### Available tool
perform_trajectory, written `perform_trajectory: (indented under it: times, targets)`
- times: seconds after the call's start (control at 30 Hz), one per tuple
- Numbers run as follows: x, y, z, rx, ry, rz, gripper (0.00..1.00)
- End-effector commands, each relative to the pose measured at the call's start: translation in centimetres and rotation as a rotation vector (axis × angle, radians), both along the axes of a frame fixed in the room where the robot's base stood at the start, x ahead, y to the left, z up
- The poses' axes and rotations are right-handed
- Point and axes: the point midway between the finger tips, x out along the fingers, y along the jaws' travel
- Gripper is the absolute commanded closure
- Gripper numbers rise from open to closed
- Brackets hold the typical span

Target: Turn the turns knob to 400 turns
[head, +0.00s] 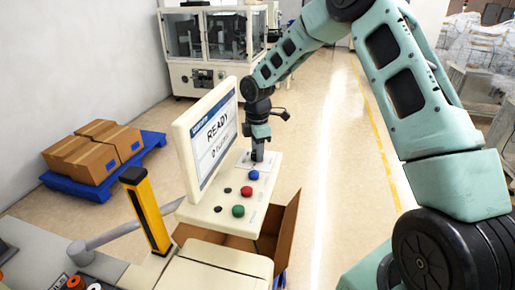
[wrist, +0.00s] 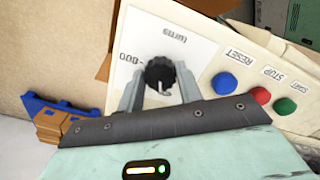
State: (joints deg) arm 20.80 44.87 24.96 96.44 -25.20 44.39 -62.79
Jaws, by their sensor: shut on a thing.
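The turns knob (wrist: 160,73) is black and round and sits on a white label (wrist: 195,50) on the control panel. The wrist view shows the label upside down, with "turns" and a partly covered number beside the knob. A small light pointer mark shows on the knob; its exact setting is hard to read. My gripper (wrist: 159,88) has one finger on each side of the knob and is shut on it. In the head view my gripper (head: 257,156) points down onto the panel and hides the knob. The screen (head: 214,139) reads "READY" and seemingly "0 turns".
Beside the knob on the panel are a blue RESET button (wrist: 224,83), a red STOP button (wrist: 260,95) and a green START button (wrist: 285,106). The screen stands close on the left of my gripper. An open cardboard box (head: 288,222) is under the panel.

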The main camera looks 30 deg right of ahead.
Motion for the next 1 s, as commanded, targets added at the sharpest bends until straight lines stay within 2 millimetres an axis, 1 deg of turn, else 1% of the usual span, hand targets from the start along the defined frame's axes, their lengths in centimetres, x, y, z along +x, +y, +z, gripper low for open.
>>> perform_trajectory:
  times: [0.03,0.33,0.87,0.9,0.93,0.97,1.0]
  targets:
    - [0.19,0.02,0.3,0.001,-0.006,0.026,0.87]
    - [0.21,0.0,0.27,0.0,-0.006,0.132,0.87]
    - [0.24,0.0,0.25,0.0,-0.007,0.154,0.87]
    - [0.24,0.0,0.25,0.0,-0.007,0.154,0.56]
    - [0.24,0.0,0.24,0.0,-0.007,0.154,0.48]
    - [0.22,0.01,0.23,0.0,-0.006,0.154,0.43]
    - [0.19,0.0,0.2,0.0,-0.005,0.154,0.43]
